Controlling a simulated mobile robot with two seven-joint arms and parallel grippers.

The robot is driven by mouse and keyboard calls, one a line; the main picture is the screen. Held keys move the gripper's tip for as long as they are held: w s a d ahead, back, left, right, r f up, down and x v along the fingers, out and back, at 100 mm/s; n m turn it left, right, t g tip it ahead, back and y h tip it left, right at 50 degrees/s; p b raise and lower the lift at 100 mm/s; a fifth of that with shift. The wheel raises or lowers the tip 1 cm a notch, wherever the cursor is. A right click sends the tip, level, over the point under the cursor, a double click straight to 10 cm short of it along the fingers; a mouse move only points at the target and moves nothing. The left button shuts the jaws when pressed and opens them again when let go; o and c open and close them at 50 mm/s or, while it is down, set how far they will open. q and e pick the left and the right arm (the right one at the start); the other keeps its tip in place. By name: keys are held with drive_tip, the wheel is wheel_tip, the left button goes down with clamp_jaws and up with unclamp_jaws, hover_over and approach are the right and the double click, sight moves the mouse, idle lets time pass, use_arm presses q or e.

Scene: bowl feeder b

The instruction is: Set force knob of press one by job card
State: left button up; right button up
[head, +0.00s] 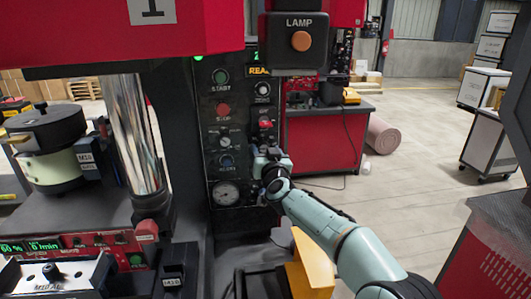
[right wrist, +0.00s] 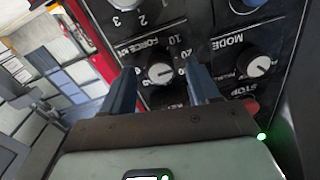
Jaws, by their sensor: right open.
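Press one, red with a white "1" plate (head: 152,10), stands at the left, with its black control panel (head: 222,130) beside the column. In the right wrist view the force knob (right wrist: 161,73) is a round dark knob with a pale pointer mark, below the "FORCE" lettering on a numbered scale. Its exact setting is too small to read surely. My right gripper (head: 265,158) is at the panel's right side; in the right wrist view its open fingers (right wrist: 163,82) stand on either side of the knob. Contact cannot be told. No job card is legible. My left gripper is out of view.
A mode knob (right wrist: 259,66) is right of the force knob in the right wrist view. The panel also has a green start button (head: 221,76) and a gauge (head: 226,193). A lamp box (head: 297,41) hangs above. A yellow block (head: 310,265) is below my right arm.

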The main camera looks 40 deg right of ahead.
drive_tip(key=c, duration=1)
drive_tip(key=shift+c, duration=0.2)
drive_tip(key=shift+m, duration=0.3)
drive_tip(key=m, duration=0.3)
drive_tip(key=shift+m+b, duration=0.3)
drive_tip(key=shift+b, duration=0.05)
drive_tip(key=shift+a+m+b, duration=0.1)
drive_tip(key=shift+m+b, duration=0.35)
drive_tip(key=shift+m, duration=1.85)
